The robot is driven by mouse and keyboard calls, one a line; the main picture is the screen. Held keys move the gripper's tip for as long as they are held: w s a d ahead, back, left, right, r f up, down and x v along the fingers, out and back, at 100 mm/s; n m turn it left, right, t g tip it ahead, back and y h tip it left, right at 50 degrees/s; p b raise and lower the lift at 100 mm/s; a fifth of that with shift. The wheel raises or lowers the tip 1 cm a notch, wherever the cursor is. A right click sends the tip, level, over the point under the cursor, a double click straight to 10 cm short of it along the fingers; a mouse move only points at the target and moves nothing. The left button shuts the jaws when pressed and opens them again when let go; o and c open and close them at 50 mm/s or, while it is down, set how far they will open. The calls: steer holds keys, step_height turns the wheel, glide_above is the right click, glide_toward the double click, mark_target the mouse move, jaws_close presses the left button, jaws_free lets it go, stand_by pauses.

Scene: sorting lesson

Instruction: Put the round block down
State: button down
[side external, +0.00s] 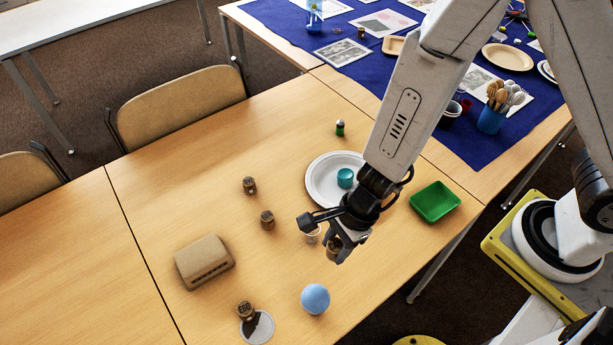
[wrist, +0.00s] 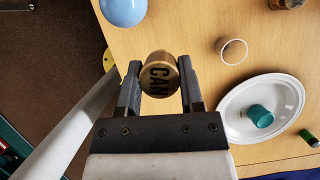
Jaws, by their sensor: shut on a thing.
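My gripper (wrist: 160,66) is shut on a round wooden block (wrist: 158,78) with dark letters reading "CAN" on its end face. In the side external view, my gripper (side external: 342,250) is over the front right part of the table, and the held block (side external: 332,248) shows only partly between the fingers. I cannot tell whether its underside touches the table.
A small white cup (side external: 312,236) and a blue ball (side external: 315,298) are close to my gripper. A white plate (side external: 316,190) with a teal cup (side external: 345,178) lies behind it, a green tray (side external: 435,201) to its right. A tan box (side external: 204,261) stands left. The left table is bare.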

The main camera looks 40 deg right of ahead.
steer(key=w+d+f+m+t, duration=0.1)
steer(key=w+d+m, duration=0.15)
steer(key=d, duration=0.65)
steer(key=w+d+f+m, duration=0.1)
steer(key=w+d, duration=0.2)
steer(key=d, duration=0.7)
steer(key=s+d+f+m, duration=0.1)
steer(key=s+d, duration=0.2)
steer(key=d, duration=0.5)
steer(key=s+d+f+m+t, duration=0.1)
steer(key=s+d, duration=0.3)
steer(key=d, duration=0.4)
steer(key=shift+h, duration=0.4)
steer(key=shift+f, duration=0.15)
glide_above(429, 204)
steer(key=d, duration=0.1)
steer(key=shift+s+f, duration=0.25)
steer(key=shift+f, duration=0.85)
steer(key=shift+s+f, duration=0.2)
steer(key=shift+f, duration=0.85)
steer(key=shift+f, duration=1.75)
steer(key=shift+f, duration=0.15)
